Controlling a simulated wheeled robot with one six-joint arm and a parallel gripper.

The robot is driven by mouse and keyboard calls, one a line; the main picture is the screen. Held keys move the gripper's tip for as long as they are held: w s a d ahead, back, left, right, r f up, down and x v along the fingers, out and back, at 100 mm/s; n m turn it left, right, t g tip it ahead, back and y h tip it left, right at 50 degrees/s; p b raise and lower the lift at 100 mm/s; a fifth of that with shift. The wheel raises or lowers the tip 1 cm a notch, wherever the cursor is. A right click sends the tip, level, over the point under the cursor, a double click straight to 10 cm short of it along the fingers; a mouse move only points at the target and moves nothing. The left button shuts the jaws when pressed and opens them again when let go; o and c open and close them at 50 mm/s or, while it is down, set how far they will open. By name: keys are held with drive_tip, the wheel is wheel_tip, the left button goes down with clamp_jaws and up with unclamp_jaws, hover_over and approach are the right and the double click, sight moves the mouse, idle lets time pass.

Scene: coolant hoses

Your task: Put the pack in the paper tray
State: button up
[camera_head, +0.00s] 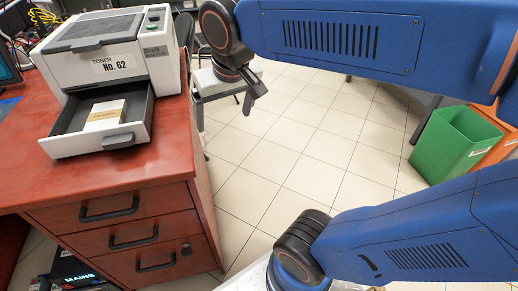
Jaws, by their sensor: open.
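The pack (104,115), a small white block with a tan band, lies inside the open paper tray (78,146) of the printer. The tray is a pulled-out drawer with light walls and a dark inside. The printer (108,62) is grey-white, labelled "TONER No. 62", and stands on a reddish desk. My gripper (251,99) is open and empty, pointing down over the floor to the right of the printer, clear of the pack and tray. The pack's underside is hidden.
The wooden desk (40,188) has several drawers with dark handles. A green bin (452,145) and an orange bin (498,130) stand at the right. The tiled floor between desk and bins is clear. Yellow cables (45,17) lie behind the printer.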

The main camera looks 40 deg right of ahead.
drive_tip(key=s+d+f+n, duration=0.1)
drive_tip(key=s+d+f, duration=0.3)
drive_tip(key=s+f, duration=0.4)
drive_tip(key=shift+s+d+t, duration=0.15)
drive_tip(key=shift+s+t, duration=0.1)
drive_tip(key=shift+t, duration=0.05)
drive_tip(key=shift+r, duration=0.1)
idle(0.7)
